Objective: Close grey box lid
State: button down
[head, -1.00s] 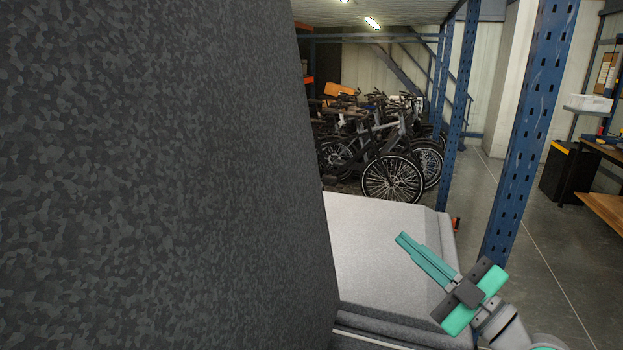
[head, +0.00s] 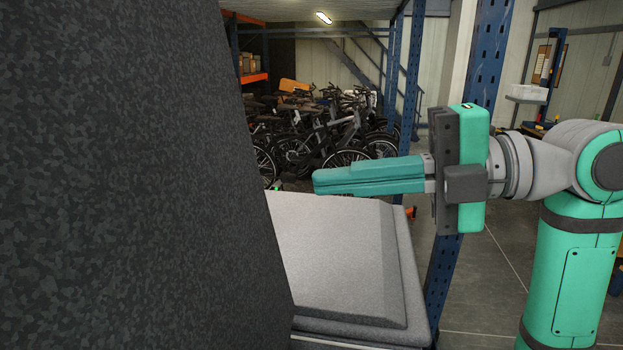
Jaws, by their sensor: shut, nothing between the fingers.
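A light grey box lid (head: 340,250) with a raised, bevelled panel shows in the lower middle of the head view. Its rim and the grey edge below it (head: 365,335) run along the bottom of the picture. I cannot tell whether the lid is fully down. My gripper (head: 318,181) is shut and empty. Its fingers point left, and in the picture they lie over the lid's far edge. My arm comes in from the right. I cannot tell whether the fingers touch the lid.
A large dark grey speckled surface (head: 130,180) fills the left side, close to the camera. A blue rack post (head: 445,270) stands just right of the lid. Several parked bikes (head: 330,130) are behind. Open floor (head: 485,290) shows at the right.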

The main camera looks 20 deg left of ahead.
aim_at(212, 191)
jog(key=x, duration=1.2)
jog(key=shift+s, duration=0.3)
jog(key=shift+a+f, duration=0.1)
jog(key=shift+a, duration=0.2)
jog(key=shift+s+a, duration=0.1)
jog(key=shift+a, duration=0.4)
jog(key=s+a+f+h, duration=0.2)
jog(key=a+f, duration=0.1)
jog(key=a, duration=0.7)
jog(key=s+a+f+t+h, duration=0.1)
jog(key=s+a+f+h, duration=0.1)
jog(key=a, duration=0.8)
jog(key=s+a+f+h, duration=0.2)
jog(key=a+f, duration=0.3)
jog(key=a, duration=0.5)
jog(key=shift+s+f+t+h, duration=0.3)
jog(key=shift+s+f, duration=0.05)
jog(key=shift+s, duration=0.45)
jog(key=shift+w, duration=0.15)
notch_tip(212, 191, up, 14)
